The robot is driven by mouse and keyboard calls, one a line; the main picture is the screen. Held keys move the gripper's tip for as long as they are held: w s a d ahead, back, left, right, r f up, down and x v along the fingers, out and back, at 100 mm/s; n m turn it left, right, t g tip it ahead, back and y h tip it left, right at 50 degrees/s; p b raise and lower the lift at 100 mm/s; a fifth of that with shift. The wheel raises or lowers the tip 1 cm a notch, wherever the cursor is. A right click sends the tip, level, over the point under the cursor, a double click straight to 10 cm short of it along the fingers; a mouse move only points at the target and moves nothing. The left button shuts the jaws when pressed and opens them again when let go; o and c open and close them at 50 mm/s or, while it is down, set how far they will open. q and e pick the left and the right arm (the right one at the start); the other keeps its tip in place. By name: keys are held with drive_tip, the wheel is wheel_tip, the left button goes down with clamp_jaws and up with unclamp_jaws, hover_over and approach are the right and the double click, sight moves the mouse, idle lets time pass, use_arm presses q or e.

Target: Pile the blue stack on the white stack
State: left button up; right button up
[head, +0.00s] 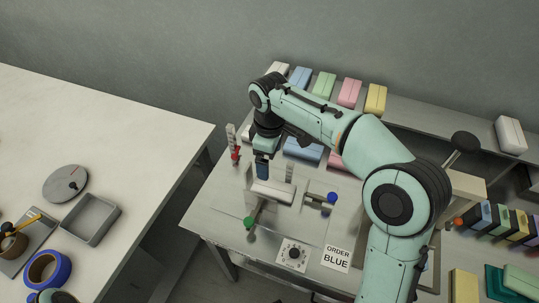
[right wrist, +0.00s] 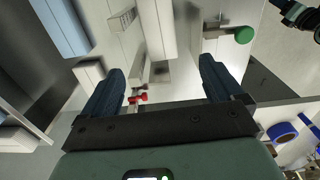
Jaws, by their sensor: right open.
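My right gripper (head: 262,173) is over the left part of the metal table, just behind a long white stack (head: 273,192). In the right wrist view its two fingers (right wrist: 162,75) are apart with no stack between them. A blue stack (head: 303,149) lies behind the gripper, partly hidden by my right arm. A blue block also shows at the top left of the right wrist view (right wrist: 62,25). Another blue stack (head: 300,77) stands on the back shelf, with a white stack (head: 279,68) at its left, partly covered by my arm.
Green (head: 324,85), pink (head: 349,92) and yellow (head: 376,98) stacks line the back shelf. A green knob (head: 249,222), a blue knob (head: 332,197) and red knobs (right wrist: 137,98) surround the working area. A sign (head: 336,258) reads "ORDER BLUE". A pale table (head: 120,130) stands left across a gap.

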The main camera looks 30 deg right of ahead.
sight(270, 186)
wheel_tip(270, 186, down, 13)
drive_tip(key=shift+f+b, duration=0.2)
drive_tip(key=shift+b, duration=0.85)
drive_tip(key=c, duration=1.1)
drive_tip(key=o, duration=1.1)
drive_tip(key=shift+c, duration=0.2)
drive_tip(key=shift+r, duration=0.15)
wheel_tip(270, 186, up, 13)
drive_tip(key=p, duration=0.2)
drive_tip(key=shift+r, duration=0.1)
